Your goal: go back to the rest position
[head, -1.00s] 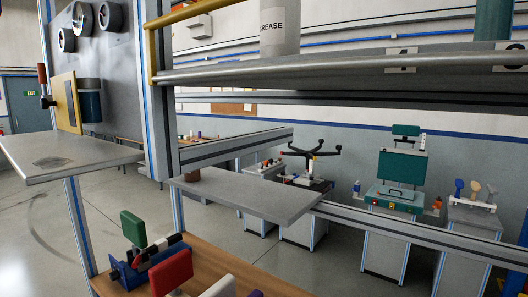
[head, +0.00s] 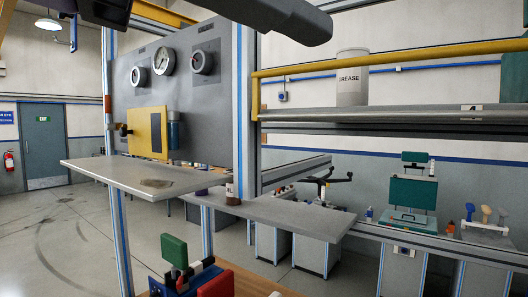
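Dark rounded parts of my arm (head: 265,16) cross the top edge of the head view, above the gauge panel. No gripper fingers show, so I cannot see my gripper or whether it holds anything.
A grey panel (head: 218,100) with several gauges and a yellow plate (head: 146,133) stands left, above a grey shelf (head: 115,178). A grease can (head: 352,80) stands on the right upper shelf (head: 400,115). A lower shelf (head: 285,216) juts out centrally. Open floor (head: 55,230) lies left.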

